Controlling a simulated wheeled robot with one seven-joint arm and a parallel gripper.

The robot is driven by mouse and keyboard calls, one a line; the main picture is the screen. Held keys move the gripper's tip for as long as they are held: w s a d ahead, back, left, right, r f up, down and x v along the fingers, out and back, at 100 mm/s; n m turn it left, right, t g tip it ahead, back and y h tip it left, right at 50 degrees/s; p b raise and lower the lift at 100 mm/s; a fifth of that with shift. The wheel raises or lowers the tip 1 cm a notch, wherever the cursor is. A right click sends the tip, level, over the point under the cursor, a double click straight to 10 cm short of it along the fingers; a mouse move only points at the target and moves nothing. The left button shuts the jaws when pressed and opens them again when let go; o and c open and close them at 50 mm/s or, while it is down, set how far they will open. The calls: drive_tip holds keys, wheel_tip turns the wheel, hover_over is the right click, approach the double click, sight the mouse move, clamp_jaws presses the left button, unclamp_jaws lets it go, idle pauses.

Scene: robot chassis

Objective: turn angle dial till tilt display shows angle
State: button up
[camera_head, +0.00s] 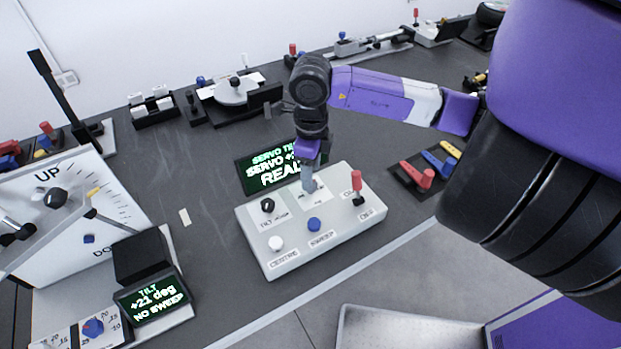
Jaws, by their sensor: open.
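The tilt display (153,299) at lower left reads "TILT +21 deg NO SWEEP". A blue dial (93,327) with numbers around it sits at the bottom left edge. A grey control box (300,252) stands at the middle. It has a black knob (267,205) whose label starts with "TILT". My gripper (309,187) is open and points down at a white labelled patch on the box, right of the black knob. It hides whatever is under it; I cannot tell whether it touches anything. The servo display (262,172) behind the box is partly covered by my arm.
The box also carries a white button (276,243), a blue button (314,224) and a red-tipped lever (356,184). A white panel marked UP (85,190) stands at left. Coloured handles (425,175) lie right of the box. Bench space left of the box is mostly clear.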

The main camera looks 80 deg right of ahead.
drive_tip(key=shift+f, duration=1.75)
clamp_jaws()
